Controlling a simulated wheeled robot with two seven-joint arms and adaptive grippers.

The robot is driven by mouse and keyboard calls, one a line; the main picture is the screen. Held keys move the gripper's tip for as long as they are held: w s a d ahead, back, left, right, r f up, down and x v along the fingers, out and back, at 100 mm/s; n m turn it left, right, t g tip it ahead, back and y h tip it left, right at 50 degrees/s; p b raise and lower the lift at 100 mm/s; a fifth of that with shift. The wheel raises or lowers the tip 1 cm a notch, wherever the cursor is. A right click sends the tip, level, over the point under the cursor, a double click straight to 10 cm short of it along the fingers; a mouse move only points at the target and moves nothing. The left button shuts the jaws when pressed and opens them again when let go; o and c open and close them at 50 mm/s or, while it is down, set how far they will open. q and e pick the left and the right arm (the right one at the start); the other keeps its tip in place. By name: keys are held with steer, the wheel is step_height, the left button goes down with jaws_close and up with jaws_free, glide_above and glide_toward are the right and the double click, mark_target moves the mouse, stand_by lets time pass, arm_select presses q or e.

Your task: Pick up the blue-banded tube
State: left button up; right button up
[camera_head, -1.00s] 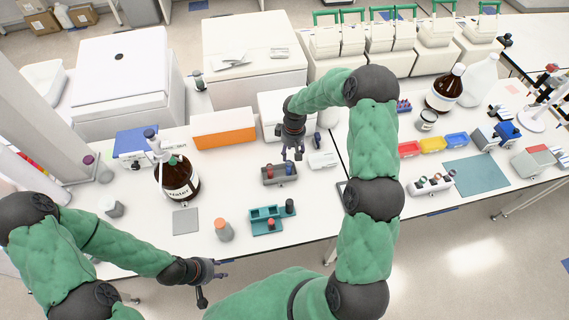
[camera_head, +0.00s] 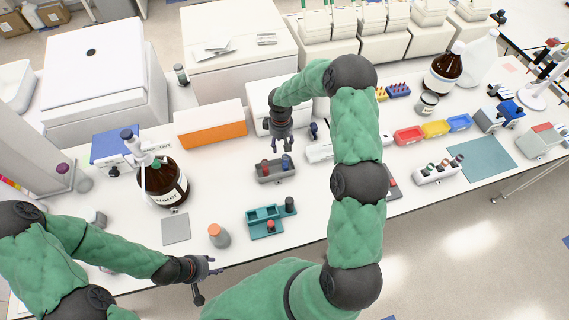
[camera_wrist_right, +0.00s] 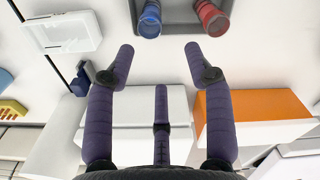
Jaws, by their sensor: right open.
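The blue-banded tube (camera_head: 284,163) stands in a small grey rack (camera_head: 270,178) on the bench, to the right of a red-banded tube (camera_head: 264,165). In the right wrist view the blue-banded tube (camera_wrist_right: 150,20) is at the top, beyond the fingertips, with the red-banded tube (camera_wrist_right: 212,17) to its right. My right gripper (camera_head: 281,146) is just behind and above the grey rack. In the wrist view its fingers (camera_wrist_right: 158,55) are spread apart, with nothing between them. My left gripper (camera_head: 211,283) is at the bench's front edge, its fingers apart and empty.
In front of the grey rack are a teal rack (camera_head: 258,217) and an orange-capped bottle (camera_head: 219,236). A brown bottle (camera_head: 163,183) stands at left. An orange-fronted box (camera_head: 212,134) and white boxes stand behind. A white tray (camera_wrist_right: 62,33) lies beside the rack.

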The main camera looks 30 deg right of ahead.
mark_target(284, 156)
steer(key=f, duration=0.2)
steer(key=f+p, duration=0.1)
steer(key=f, duration=0.1)
steer(key=s+f, duration=0.1)
steer(key=f, duration=0.2)
steer(key=shift+s+d+f+p, duration=0.1)
steer(key=shift+d+p, duration=0.2)
steer(key=shift+d, duration=0.1)
steer(key=shift+f, duration=0.55)
steer(key=shift+c, duration=0.3)
jaws_close()
